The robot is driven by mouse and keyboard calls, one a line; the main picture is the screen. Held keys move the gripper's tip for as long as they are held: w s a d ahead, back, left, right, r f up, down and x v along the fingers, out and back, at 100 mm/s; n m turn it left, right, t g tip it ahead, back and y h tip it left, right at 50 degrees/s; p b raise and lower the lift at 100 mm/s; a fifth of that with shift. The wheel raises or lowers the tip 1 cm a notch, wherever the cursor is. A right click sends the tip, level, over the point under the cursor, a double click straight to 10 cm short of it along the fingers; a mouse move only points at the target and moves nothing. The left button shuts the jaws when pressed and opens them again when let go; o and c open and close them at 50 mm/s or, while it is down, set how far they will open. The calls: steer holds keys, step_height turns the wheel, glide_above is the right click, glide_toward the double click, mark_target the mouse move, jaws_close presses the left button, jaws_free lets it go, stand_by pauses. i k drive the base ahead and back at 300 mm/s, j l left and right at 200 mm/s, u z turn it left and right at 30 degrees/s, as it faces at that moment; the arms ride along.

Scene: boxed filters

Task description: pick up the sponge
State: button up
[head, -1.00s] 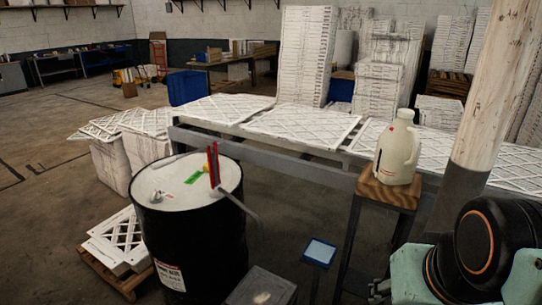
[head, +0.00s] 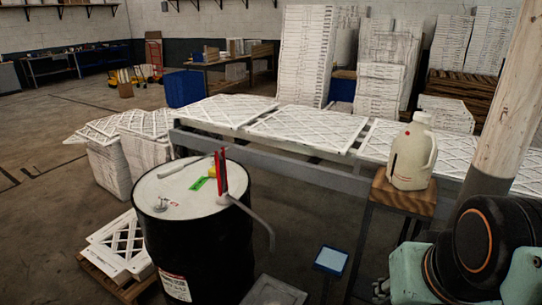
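I cannot pick out a sponge for certain. A small yellow thing (head: 212,171) lies on the white top of the black drum (head: 205,245), partly hidden by an upright red piece (head: 221,172). A flat green patch (head: 199,184) lies beside it on the drum top; it is too small to tell what it is. My arm fills the lower right corner of the head view, and my gripper is not in view.
A cream jug (head: 412,158) stands on a wooden-topped stand (head: 402,195). A long grey table frame (head: 300,168) bears white filters. A small blue-rimmed panel (head: 330,260) and a grey box (head: 272,291) stand near the front. A wooden post (head: 510,110) rises at right. Open floor lies left.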

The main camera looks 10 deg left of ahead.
mark_target(211, 172)
steer(key=i+j, duration=0.15)
steer(key=j, duration=0.25)
steer(key=i+j, duration=0.15)
steer(key=j, duration=0.2)
steer(key=i+j+z, duration=0.1)
steer(key=j, duration=0.3)
steer(key=i+j, duration=0.15)
steer(key=j, duration=0.25)
steer(key=i+j, duration=0.15)
steer(key=j, duration=0.25)
steer(key=i+j, duration=0.15)
steer(key=j, duration=0.2)
steer(key=i+j+z, duration=0.1)
steer(key=j, duration=0.3)
steer(key=i+j, duration=0.15)
steer(key=j, duration=0.25)
